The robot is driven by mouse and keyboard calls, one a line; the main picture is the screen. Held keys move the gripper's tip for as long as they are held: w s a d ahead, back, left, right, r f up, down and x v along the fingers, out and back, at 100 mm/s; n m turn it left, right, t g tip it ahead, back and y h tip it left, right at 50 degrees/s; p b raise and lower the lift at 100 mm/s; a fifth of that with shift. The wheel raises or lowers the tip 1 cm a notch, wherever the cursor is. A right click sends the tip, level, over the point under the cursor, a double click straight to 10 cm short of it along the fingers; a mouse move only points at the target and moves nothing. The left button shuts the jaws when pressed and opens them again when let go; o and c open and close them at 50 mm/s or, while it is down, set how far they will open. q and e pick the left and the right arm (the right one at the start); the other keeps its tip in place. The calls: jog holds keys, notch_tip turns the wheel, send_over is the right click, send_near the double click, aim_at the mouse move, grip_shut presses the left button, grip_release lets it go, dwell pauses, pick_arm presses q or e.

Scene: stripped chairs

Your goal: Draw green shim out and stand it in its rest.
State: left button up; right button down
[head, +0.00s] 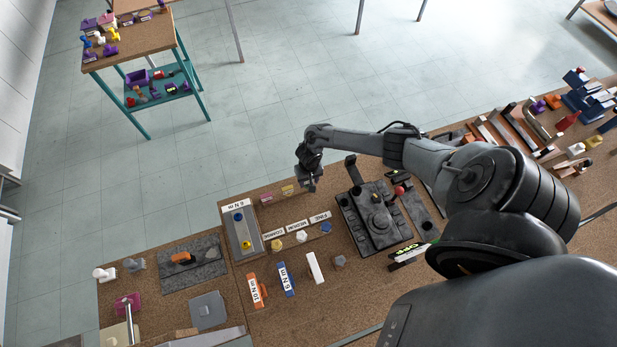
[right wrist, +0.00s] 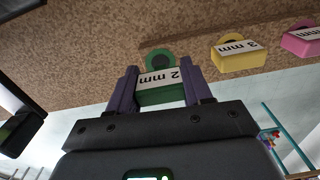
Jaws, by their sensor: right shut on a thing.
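The green shim (right wrist: 160,94), with a white "2 mm" label and a ring-shaped top, is between the fingers of my right gripper (right wrist: 162,84) in the right wrist view. The fingers are shut on its two sides. In the head view my right gripper (head: 310,186) is at the back edge of the cork bench, just right of the yellow 3 mm shim (head: 287,190); the green shim is hidden or too small to make out there. I cannot tell whether the shim touches the bench. I cannot pick out its rest. My left gripper is not in view.
The yellow shim and a pink shim (head: 266,198) stand in a row left of the gripper. A dark machine fixture (head: 375,222) with an upright post (head: 351,168) is close on the right. A labelled grey tray (head: 241,232) lies to the left.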

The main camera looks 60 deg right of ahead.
dwell(0.8)
jog(key=shift+f, duration=0.3)
dwell(0.3)
jog(key=shift+f, duration=0.35)
jog(key=shift+f+b, duration=0.1)
jog(key=shift+b, duration=0.25)
jog(key=shift+r, duration=0.2)
jog(key=shift+r+p, duration=0.55)
jog(key=shift+p, duration=0.4)
jog(key=shift+r, duration=0.1)
